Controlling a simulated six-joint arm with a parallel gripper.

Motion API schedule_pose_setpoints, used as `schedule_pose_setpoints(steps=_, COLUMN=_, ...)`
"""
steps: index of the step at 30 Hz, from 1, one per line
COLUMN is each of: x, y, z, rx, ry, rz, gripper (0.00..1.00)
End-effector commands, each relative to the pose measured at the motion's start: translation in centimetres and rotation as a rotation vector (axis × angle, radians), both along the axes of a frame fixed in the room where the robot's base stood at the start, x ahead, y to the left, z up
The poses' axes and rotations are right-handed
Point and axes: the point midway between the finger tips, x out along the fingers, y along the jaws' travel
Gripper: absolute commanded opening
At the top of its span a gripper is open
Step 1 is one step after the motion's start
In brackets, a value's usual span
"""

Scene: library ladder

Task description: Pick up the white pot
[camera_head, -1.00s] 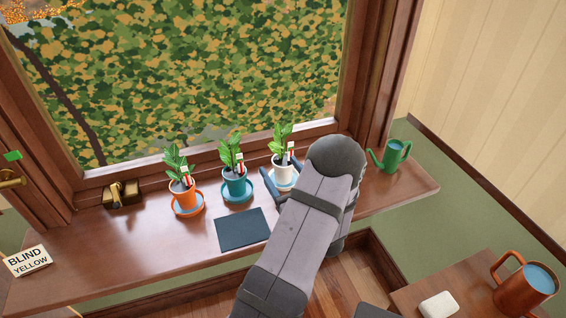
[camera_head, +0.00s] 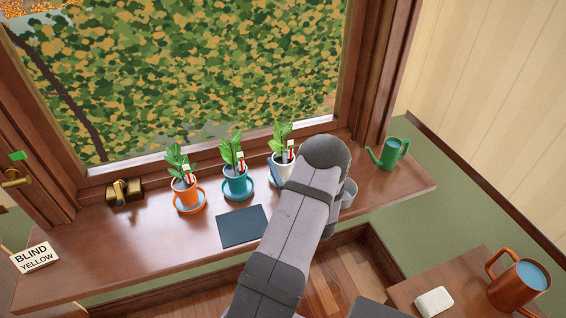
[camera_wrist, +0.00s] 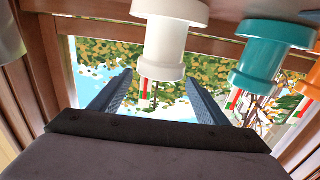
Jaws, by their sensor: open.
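The white pot (camera_head: 284,168) holds a green plant with a red-and-white tag and stands at the right end of a row of three pots on the windowsill. My forearm partly hides it in the head view. In the wrist view the white pot (camera_wrist: 165,42) appears upside down, its rim near the fingertips. My gripper (camera_wrist: 158,77) is open, with its two blue-grey fingers apart on either side of the pot's rim. Whether they touch the pot, I cannot tell. In the head view one finger shows just left of the pot; the other is hidden.
A teal pot (camera_head: 236,185) and an orange pot (camera_head: 188,194) stand left on saucers. A dark mat (camera_head: 243,227) lies in front. A grey cup (camera_head: 348,192) is right of my arm, and a green watering can (camera_head: 389,155) stands farther right. A brass latch (camera_head: 124,192) is far left.

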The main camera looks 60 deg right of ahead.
Motion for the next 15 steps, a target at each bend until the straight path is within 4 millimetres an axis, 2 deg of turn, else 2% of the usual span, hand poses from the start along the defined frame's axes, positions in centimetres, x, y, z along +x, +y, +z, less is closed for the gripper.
schedule_pose_setpoints(steps=6, x=1.8, y=-1.7, z=0.2, rx=0.001, ry=-0.001, rz=0.001, gripper=0.69)
schedule_pose_setpoints(steps=15, x=2.2, y=-2.2, z=0.1, rx=0.001, ry=0.000, rz=0.000, gripper=0.69)
